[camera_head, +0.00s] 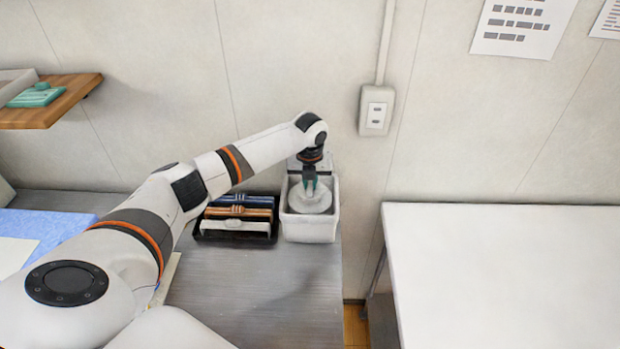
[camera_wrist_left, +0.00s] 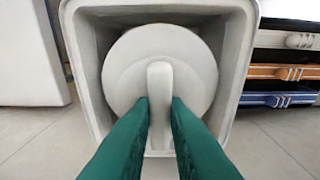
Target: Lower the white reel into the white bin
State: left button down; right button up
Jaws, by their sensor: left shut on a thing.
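The white reel (camera_head: 310,197) is a round disc with a raised bar across its middle. In the head view it sits within the opening of the white bin (camera_head: 308,230) at the back of the grey table. My left gripper (camera_head: 310,184) points down over the bin, with its green fingers on the reel's bar. In the left wrist view the fingers (camera_wrist_left: 160,103) are on either side of the bar of the reel (camera_wrist_left: 118,75), and the bin's rim (camera_wrist_left: 80,70) surrounds the disc. I cannot tell whether the reel touches the bin's floor. My right gripper is not in view.
A black rack (camera_head: 205,235) with blue, orange and white handled pieces stands just left of the bin. A wall rises close behind. The front of the grey table (camera_head: 260,305) is clear. A white table (camera_head: 500,270) stands right, across a gap.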

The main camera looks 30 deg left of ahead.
pick_arm(q)
jog(key=shift+f+b, duration=2.5)
jog(key=shift+f, duration=1.85)
jog(key=c, duration=0.8)
grip_release()
jog(key=shift+o, duration=0.2)
